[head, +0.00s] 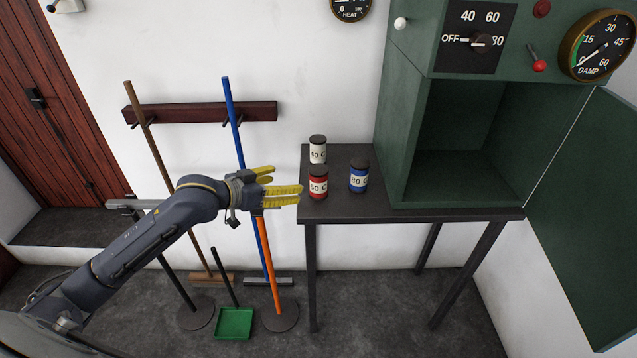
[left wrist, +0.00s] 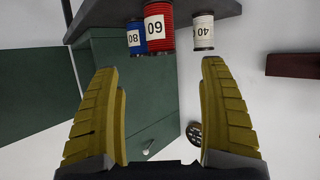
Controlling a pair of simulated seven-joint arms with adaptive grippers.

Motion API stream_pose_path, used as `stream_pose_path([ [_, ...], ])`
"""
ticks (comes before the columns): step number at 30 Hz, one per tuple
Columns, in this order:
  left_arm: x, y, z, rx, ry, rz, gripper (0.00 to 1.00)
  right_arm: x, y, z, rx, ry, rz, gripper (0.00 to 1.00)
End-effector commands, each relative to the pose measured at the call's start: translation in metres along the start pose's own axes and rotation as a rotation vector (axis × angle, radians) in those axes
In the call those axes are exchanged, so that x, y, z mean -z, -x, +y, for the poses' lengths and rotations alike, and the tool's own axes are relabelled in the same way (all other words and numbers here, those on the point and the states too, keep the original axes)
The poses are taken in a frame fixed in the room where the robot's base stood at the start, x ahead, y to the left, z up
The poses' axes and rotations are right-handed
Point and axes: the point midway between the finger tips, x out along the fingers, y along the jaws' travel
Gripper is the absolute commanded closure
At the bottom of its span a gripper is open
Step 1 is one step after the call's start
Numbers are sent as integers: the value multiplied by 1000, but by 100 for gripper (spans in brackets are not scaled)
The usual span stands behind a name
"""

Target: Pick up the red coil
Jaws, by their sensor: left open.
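The red coil (head: 318,183) stands upright on the left end of the dark table, near its front edge, with a "60" label. The white coil (head: 318,150) stands just behind it, and the blue coil (head: 358,175) stands to its right. My left gripper (head: 284,181) is open and empty, just left of the red coil and apart from it. In the left wrist view the red coil (left wrist: 159,27) shows ahead between the yellow fingers (left wrist: 160,98), with the blue coil (left wrist: 136,38) and white coil (left wrist: 203,33) on either side. My right gripper is not in view.
The dark table (head: 420,208) carries an open green cabinet (head: 405,120) at right, its door (head: 590,220) swung out. Brooms (head: 232,120) lean on a wall rack (head: 180,112) behind my left arm. A green dustpan (head: 233,323) is on the floor.

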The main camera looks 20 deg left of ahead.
Motion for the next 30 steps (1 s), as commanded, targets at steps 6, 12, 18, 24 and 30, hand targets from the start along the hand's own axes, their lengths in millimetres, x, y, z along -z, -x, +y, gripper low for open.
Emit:
stream_pose_path([
  [6,1,-39,0,0,3,2,22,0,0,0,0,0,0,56],
  [12,1,-70,0,1,1,1,22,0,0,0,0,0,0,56],
  [18,0,-89,0,2,-1,-1,22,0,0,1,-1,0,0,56],
  [24,0,-96,0,1,-2,0,22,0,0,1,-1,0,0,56],
  [30,3,-116,-1,1,1,0,22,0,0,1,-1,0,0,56],
])
